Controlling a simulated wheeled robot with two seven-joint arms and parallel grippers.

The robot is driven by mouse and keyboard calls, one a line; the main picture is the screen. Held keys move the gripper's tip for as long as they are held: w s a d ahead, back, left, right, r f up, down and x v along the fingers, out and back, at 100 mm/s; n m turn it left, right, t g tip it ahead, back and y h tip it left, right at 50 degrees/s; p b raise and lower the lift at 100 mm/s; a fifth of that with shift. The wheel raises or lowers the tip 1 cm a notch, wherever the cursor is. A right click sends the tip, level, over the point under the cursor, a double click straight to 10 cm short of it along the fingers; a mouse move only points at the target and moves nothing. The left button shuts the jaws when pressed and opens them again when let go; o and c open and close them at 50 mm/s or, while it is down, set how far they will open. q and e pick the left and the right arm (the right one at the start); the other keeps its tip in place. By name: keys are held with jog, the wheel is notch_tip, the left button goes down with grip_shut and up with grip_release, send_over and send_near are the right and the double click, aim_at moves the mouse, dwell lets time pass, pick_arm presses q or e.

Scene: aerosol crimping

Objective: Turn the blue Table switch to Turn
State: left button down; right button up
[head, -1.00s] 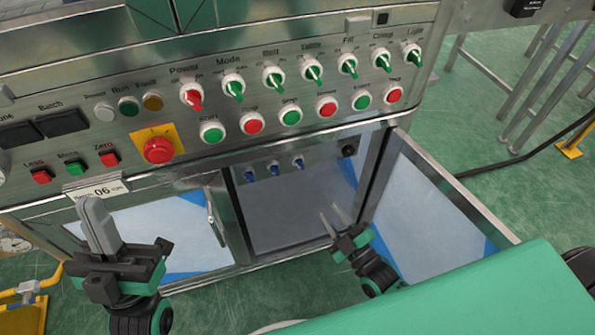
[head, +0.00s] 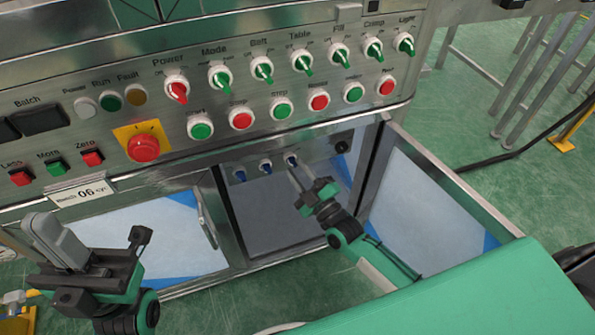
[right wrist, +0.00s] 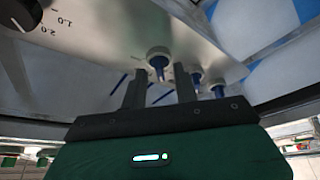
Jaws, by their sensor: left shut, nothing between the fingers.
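Three small blue switches sit on a panel inside the open cabinet: a left one (head: 240,174), a middle one (head: 265,167) and a right one (head: 291,160). Their labels are too small to read, so I cannot tell which is Table. My right gripper (head: 300,174) is open and empty, its fingers pointing up just below the right switch. In the right wrist view the nearest blue switch (right wrist: 158,63) appears between and beyond the fingertips (right wrist: 157,80); contact is not clear. My left gripper (head: 55,240) is shut and empty, low at the left.
The upper panel holds a green knob labelled Table (head: 301,61), other knobs, push buttons and a red emergency stop (head: 144,148). A black dial (head: 341,146) is right of the blue switches.

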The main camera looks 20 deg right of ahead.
jog(key=shift+w+a+r, duration=0.1)
jog(key=shift+w+r, duration=0.05)
jog(key=shift+w, duration=0.2)
jog(key=shift+c, duration=0.2)
grip_shut()
